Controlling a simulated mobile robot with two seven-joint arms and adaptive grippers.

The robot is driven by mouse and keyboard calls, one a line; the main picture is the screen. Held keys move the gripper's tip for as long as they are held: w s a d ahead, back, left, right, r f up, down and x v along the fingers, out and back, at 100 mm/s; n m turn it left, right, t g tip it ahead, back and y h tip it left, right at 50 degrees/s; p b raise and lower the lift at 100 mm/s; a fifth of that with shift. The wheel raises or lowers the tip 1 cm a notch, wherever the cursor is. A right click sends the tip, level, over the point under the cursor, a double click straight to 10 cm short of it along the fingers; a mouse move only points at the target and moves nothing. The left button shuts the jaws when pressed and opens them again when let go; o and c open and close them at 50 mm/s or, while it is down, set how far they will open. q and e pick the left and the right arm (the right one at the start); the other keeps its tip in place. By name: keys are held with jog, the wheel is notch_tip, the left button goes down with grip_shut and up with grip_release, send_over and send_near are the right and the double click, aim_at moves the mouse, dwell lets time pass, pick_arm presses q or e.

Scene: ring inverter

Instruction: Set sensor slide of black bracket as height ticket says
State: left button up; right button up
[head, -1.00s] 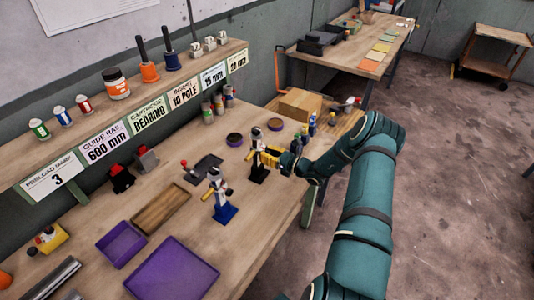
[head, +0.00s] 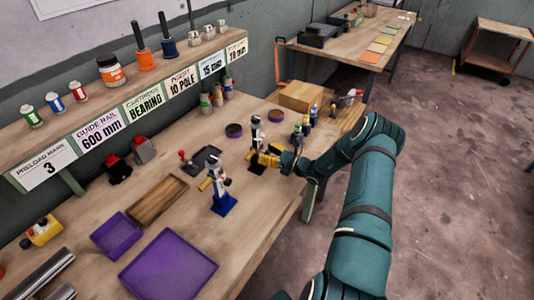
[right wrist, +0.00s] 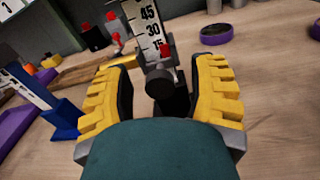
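The black bracket (head: 257,167) stands upright on the bench, its white scale at the top. In the right wrist view its scale (right wrist: 150,28) shows 45, 30 and a partly hidden lower number, with a red mark (right wrist: 167,49) near the lower end. A dark round knob (right wrist: 159,76) sits in front of the column. My right gripper (head: 268,155) is at the bracket; in the right wrist view its yellow fingers (right wrist: 162,85) are apart, either side of the knob, with gaps visible. My left gripper is out of view. Tickets reading 15 mm (head: 212,66) and 10 mm (head: 236,50) hang on the shelf; their small headings are unreadable.
A blue bracket (head: 222,203) stands close by, nearer me. A dark plate with a red knob (head: 201,162), a wooden tray (head: 157,201) and purple trays (head: 168,266) lie to the left. Round purple-rimmed dishes (head: 234,130) and several small bottles (head: 305,126) stand beyond and right.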

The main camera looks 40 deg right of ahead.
jog(key=v, duration=1.2)
jog(key=shift+d, duration=0.1)
dwell(0.4)
